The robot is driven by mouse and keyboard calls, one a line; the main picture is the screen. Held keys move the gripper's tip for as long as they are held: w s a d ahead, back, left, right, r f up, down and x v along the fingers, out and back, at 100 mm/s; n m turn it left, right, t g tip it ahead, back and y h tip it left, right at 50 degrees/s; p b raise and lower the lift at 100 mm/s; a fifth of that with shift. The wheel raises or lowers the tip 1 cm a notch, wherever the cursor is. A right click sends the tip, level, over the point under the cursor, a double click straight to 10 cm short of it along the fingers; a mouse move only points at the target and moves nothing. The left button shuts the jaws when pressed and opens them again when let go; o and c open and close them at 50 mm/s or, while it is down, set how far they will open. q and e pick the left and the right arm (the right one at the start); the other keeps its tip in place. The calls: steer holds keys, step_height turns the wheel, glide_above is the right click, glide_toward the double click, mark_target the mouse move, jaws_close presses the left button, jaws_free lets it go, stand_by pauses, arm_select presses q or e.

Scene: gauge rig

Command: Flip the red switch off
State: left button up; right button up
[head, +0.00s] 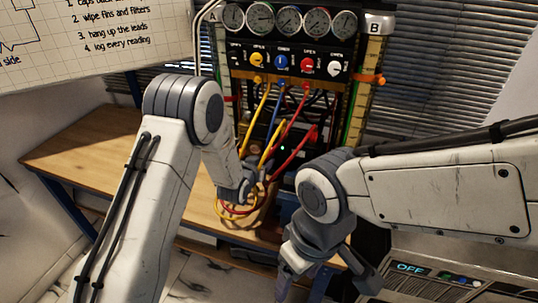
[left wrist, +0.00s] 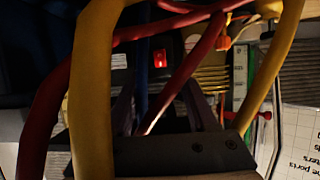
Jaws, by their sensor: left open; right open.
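A small red lit switch (left wrist: 160,57) shows in the left wrist view on a dark panel, beyond my left gripper (left wrist: 163,103) and between the lines of its fingers. The fingers are apart, with a red cable crossing in front of them. In the head view my left gripper (head: 252,188) is among the cables below the gauge panel, and its fingertips are hard to make out. I cannot pick out the lit switch in the head view. My right gripper (head: 326,280) is open and empty at the lower middle, away from the rig.
The rig has a row of gauges (head: 289,20) above several coloured knobs, including a red knob (head: 307,64). Yellow, red and blue cables (head: 290,133) hang below in front of it. A wooden bench (head: 95,150) has free room at left. A box marked OFF (head: 410,268) stands lower right.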

mark_target(271, 153)
arm_select(q)
steer(key=p+x, duration=0.1)
steer(key=x, duration=0.6)
steer(key=shift+w+d+f, duration=0.15)
steer(key=shift+w, duration=0.2)
